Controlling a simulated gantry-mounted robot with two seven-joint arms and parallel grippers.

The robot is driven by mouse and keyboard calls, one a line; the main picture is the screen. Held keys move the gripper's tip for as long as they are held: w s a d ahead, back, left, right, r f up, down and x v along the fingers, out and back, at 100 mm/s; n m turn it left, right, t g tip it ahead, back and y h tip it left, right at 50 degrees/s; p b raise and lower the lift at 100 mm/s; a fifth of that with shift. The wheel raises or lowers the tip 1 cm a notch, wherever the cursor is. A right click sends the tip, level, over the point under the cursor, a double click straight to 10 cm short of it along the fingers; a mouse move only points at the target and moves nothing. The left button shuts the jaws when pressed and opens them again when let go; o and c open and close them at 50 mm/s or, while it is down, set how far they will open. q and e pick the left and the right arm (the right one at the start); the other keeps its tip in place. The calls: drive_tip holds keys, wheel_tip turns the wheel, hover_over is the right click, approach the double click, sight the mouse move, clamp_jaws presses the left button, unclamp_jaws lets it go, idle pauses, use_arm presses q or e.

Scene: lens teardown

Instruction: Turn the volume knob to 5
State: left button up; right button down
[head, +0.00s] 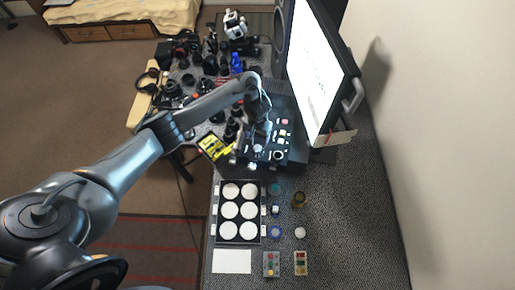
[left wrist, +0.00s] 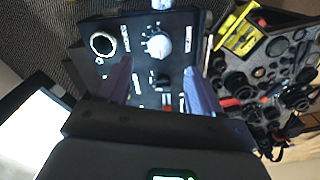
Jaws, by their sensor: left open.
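A dark control box (head: 268,158) with knobs, buttons and a round socket stands on the desk below the monitor. In the left wrist view, the box (left wrist: 127,22) carries a large white knob (left wrist: 158,46) with scale marks around it. Its label and pointer setting are too small to read. My left gripper (head: 262,138) is over the box, pointing down. In the left wrist view, my left gripper (left wrist: 158,76) has its fingers apart, one on each side of the panel, with nothing held. The white knob lies between and beyond the fingertips; contact cannot be told. My right gripper is not seen.
A large monitor (head: 318,75) stands behind the box. A yellow-black item (head: 214,147) lies left of it. A tray (head: 240,183) of white discs is in front. Many dark lens parts (head: 200,75) clutter the far table. The right side of the desk (head: 350,220) is clear.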

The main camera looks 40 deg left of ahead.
sight(257, 147)
use_arm(q)
wheel_tip(257, 147, down, 7)
drive_tip(key=b, duration=0.3)
drive_tip(key=shift+f, duration=0.65)
drive_tip(key=c, duration=1.1)
drive_tip(key=shift+o, duration=0.2)
